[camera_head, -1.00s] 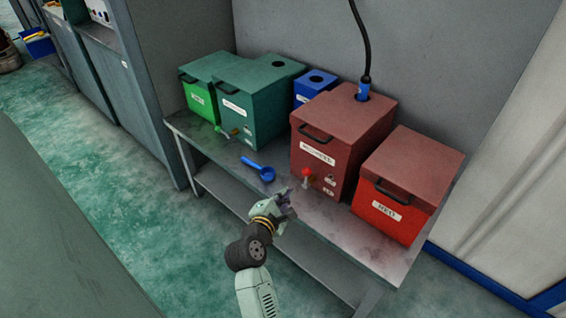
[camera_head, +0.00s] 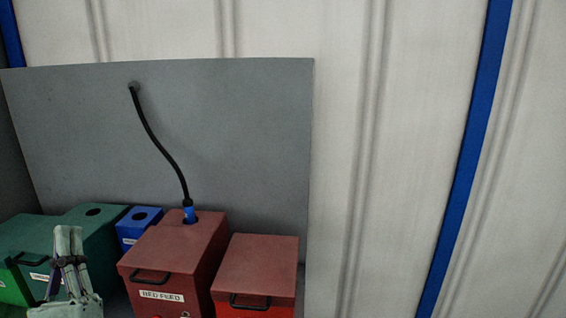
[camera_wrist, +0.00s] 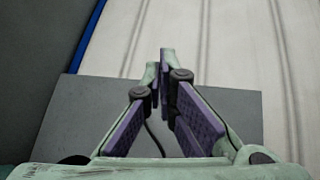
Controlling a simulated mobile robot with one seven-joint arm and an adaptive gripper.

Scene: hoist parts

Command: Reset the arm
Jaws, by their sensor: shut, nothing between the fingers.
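My gripper (camera_head: 68,232) is at the lower left of the head view, pointing up, in front of the green boxes. Its fingers are together and hold nothing. In the wrist view my gripper (camera_wrist: 160,78) shows with its purple-padded fingers meeting at the tips, against the grey panel and pale wall. Most of my arm is out of view below.
Green boxes (camera_head: 97,225), a small blue box (camera_head: 138,222), a large red box (camera_head: 180,255) labelled "RED FEED" and a smaller red box (camera_head: 257,265) stand along the grey panel (camera_head: 250,130). A black hose (camera_head: 160,145) runs into the large red box. The pale wall (camera_head: 400,160) is clear.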

